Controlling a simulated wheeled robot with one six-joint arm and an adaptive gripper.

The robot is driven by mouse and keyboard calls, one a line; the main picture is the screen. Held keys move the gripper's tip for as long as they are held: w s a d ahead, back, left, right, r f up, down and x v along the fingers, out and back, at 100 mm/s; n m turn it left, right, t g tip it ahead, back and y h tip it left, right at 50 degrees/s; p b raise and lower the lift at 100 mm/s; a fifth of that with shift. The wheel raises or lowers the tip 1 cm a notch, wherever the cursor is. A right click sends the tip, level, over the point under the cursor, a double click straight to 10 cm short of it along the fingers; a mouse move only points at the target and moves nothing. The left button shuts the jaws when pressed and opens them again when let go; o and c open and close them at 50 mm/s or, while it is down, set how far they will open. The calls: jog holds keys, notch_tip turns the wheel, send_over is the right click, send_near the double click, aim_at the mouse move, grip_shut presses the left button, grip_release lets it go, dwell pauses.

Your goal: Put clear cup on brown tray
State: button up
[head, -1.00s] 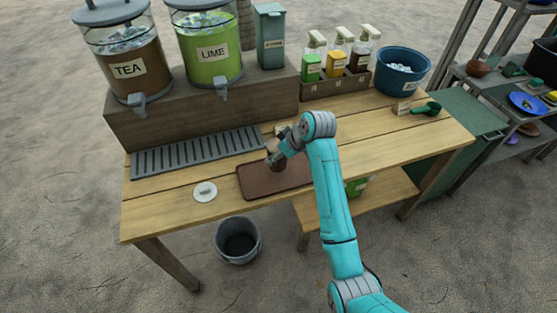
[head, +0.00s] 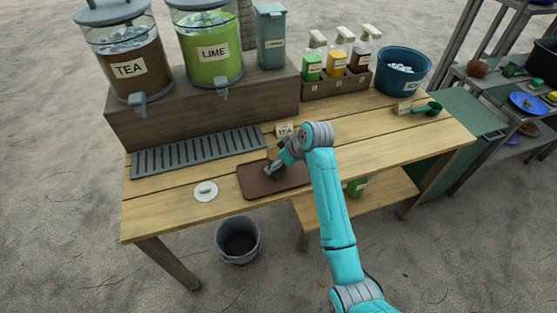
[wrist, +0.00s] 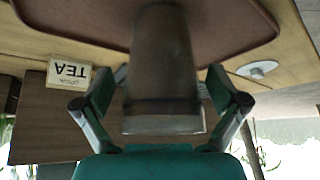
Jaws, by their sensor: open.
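The clear cup (wrist: 162,70) shows in the wrist view, dark and see-through, between my two fingers. Its far end meets the brown tray (wrist: 90,18), and it looks upright on it. In the head view the brown tray (head: 252,186) lies near the table's front edge. My gripper (head: 272,172) is low over the tray there and largely hides the cup. In the wrist view my gripper (wrist: 163,92) is open, with a finger on each side of the cup and narrow gaps between.
A TEA card (head: 285,130) stands behind my gripper. A white lid (head: 206,190) lies left of the tray, and a grey drip grate (head: 198,152) lies behind it. Tea (head: 124,55) and lime (head: 207,48) dispensers stand at the back. The table's right part is mostly bare.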

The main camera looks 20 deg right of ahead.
jog(key=v, duration=1.2)
jog(key=s+a+f+m+t+h, duration=0.1)
jog(key=s+a+f+m+t, duration=0.15)
jog(key=s+f, duration=0.9)
jog(key=s+f+m+t+h, duration=0.25)
jog(key=s+f, duration=0.45)
jog(key=s, duration=0.4)
jog(key=s+r+t, duration=0.1)
jog(key=s+r, duration=0.4)
jog(key=s, duration=0.3)
jog(key=s+a+r+m+t, duration=0.1)
jog(key=s+r, duration=0.4)
jog(key=s, duration=0.4)
jog(key=s+r+m+t, duration=0.1)
jog(key=s+r+t, duration=0.1)
jog(key=s+r, duration=0.3)
jog(key=v, duration=0.3)
jog(key=shift+s+a+f, duration=0.2)
jog(key=shift+s+f, duration=0.05)
jog(key=shift+s, duration=0.2)
